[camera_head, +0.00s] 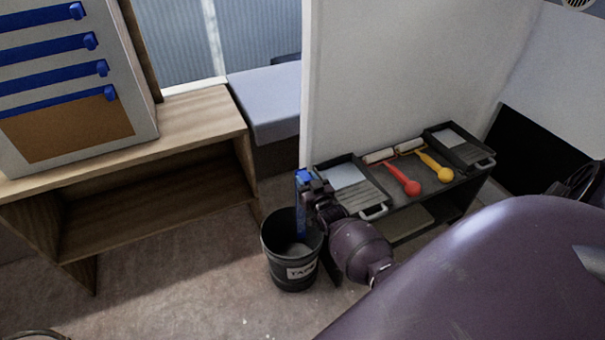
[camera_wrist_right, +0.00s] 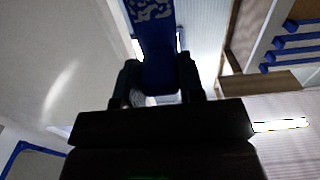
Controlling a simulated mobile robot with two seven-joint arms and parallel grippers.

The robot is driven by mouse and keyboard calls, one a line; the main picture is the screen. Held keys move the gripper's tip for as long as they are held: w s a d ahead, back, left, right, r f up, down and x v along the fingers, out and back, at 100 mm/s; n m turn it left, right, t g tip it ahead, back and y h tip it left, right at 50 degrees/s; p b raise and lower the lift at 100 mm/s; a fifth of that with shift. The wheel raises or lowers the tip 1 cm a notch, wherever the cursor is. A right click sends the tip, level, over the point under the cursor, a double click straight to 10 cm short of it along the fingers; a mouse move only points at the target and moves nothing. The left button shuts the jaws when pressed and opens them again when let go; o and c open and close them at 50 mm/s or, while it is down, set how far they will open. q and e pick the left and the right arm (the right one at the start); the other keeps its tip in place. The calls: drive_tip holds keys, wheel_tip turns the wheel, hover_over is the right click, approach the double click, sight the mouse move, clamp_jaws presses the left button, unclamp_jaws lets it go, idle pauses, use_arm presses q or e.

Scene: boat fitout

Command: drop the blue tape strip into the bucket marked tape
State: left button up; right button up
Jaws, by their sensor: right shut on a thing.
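A blue tape strip (camera_head: 302,207) is held by my right gripper (camera_head: 312,187) above the black bucket (camera_head: 291,274). The bucket stands on the floor and has a white label reading TAPE. The strip hangs down, and in the head view its lower end overlaps the bucket's mouth; I cannot tell whether it is below the rim. In the right wrist view the blue strip (camera_wrist_right: 155,40) sits between the two dark fingers of my right gripper (camera_wrist_right: 160,80), with a whitish pattern near the top. My left gripper is not in view.
Several more blue strips (camera_head: 50,60) with bunched ends are on a panel on the wooden bench (camera_head: 185,120). A dark shelf (camera_head: 440,190) right of the bucket holds trays, rollers, and red and yellow scoop-like items. A white partition (camera_head: 400,75) stands behind. Floor left of the bucket is clear.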

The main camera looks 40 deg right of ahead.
drive_tip(key=b, duration=1)
hover_over(301, 219)
drive_tip(key=s, duration=0.4)
wheel_tip(301, 219, down, 16)
drive_tip(key=f+b, duration=0.1)
drive_tip(key=f, duration=0.1)
drive_tip(key=f+b, duration=0.2)
drive_tip(key=f, duration=0.1)
drive_tip(key=f+b, duration=0.1)
drive_tip(key=f, duration=0.1)
drive_tip(key=shift+a+f, duration=0.2)
drive_tip(key=shift+a, duration=0.2)
drive_tip(key=shift+f+b, duration=0.3)
drive_tip(key=shift+b, duration=0.2)
drive_tip(key=shift+w+f, duration=0.15)
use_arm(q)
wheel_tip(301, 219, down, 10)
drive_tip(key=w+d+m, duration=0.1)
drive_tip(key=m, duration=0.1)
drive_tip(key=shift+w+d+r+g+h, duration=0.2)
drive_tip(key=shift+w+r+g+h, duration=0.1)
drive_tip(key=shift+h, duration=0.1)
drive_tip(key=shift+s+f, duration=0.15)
use_arm(e)
drive_tip(key=o, duration=1.6)
